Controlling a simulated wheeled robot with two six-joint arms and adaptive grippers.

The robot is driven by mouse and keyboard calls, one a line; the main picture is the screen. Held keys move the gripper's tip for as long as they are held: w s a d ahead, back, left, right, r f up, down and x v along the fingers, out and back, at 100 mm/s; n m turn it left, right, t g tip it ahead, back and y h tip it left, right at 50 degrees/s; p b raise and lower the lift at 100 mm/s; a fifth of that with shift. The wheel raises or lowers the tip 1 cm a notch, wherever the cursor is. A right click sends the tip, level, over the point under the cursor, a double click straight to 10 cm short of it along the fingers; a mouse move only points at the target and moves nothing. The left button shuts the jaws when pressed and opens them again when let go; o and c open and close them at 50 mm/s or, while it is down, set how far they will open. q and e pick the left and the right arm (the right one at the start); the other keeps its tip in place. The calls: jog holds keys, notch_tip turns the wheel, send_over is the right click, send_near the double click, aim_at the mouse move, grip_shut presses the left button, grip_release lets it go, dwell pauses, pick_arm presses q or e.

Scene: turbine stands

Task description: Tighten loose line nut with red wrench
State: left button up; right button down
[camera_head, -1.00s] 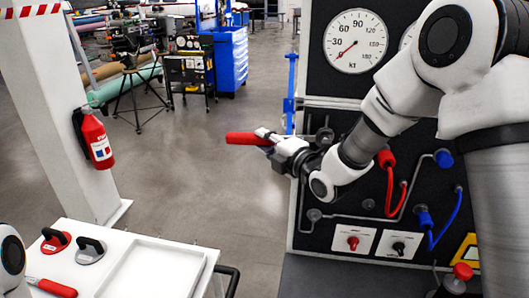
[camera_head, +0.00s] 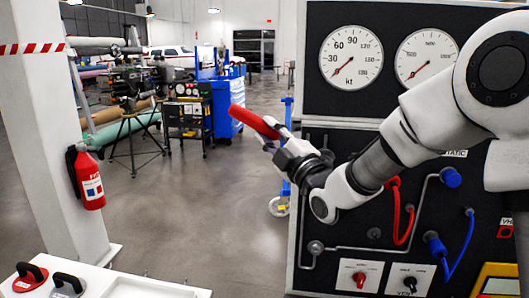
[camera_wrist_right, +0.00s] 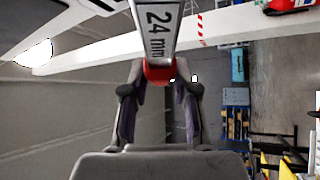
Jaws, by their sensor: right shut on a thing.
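My right gripper (camera_head: 279,143) is shut on a wrench with a red handle (camera_head: 254,122) and holds it in the air in front of the left side of the test panel (camera_head: 340,228). In the right wrist view, the wrench's metal shaft (camera_wrist_right: 157,28) reads "24 mm", and its red part sits between the fingers (camera_wrist_right: 160,76). Thin grey lines with fittings run across the panel, one with a round fitting (camera_head: 316,247) at the lower left. I cannot tell which nut is loose; my right arm hides part of the panel. My left gripper is not in view.
Two gauges (camera_head: 351,57) top the panel. A red hose (camera_head: 408,225) and a blue hose (camera_head: 459,250) hang on it. A white table (camera_head: 95,277) with suction cups stands at lower left. A fire extinguisher (camera_head: 90,180) hangs on a pillar. Open floor lies between.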

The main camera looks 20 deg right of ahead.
jog(key=shift+s+d+r+m+t+h+b, duration=0.25)
jog(key=shift+d+r+m+t+b, duration=0.15)
jog(key=shift+m+b, duration=0.3)
jog(key=shift+s+d+r+m+t+h+b, duration=0.1)
jog(key=shift+d+r+m+t+h+b, duration=0.2)
jog(key=shift+r+m+t+b, duration=0.4)
jog(key=shift+g, duration=0.3)
jog(key=shift+a+f, duration=0.15)
jog(key=shift+f, duration=0.25)
jog(key=shift+s+a+r+b, duration=0.1)
jog(key=shift+s+a+b, duration=0.3)
jog(key=shift+s, duration=0.45)
jog(key=shift+s+a+r+b, duration=0.1)
jog(key=shift+s+a+b, duration=0.35)
jog(key=shift+s, duration=0.35)
jog(key=shift+s+a+r+b, duration=0.1)
jog(key=shift+s+a+b, duration=0.3)
jog(key=shift+s, duration=0.45)
jog(key=shift+r, duration=0.1)
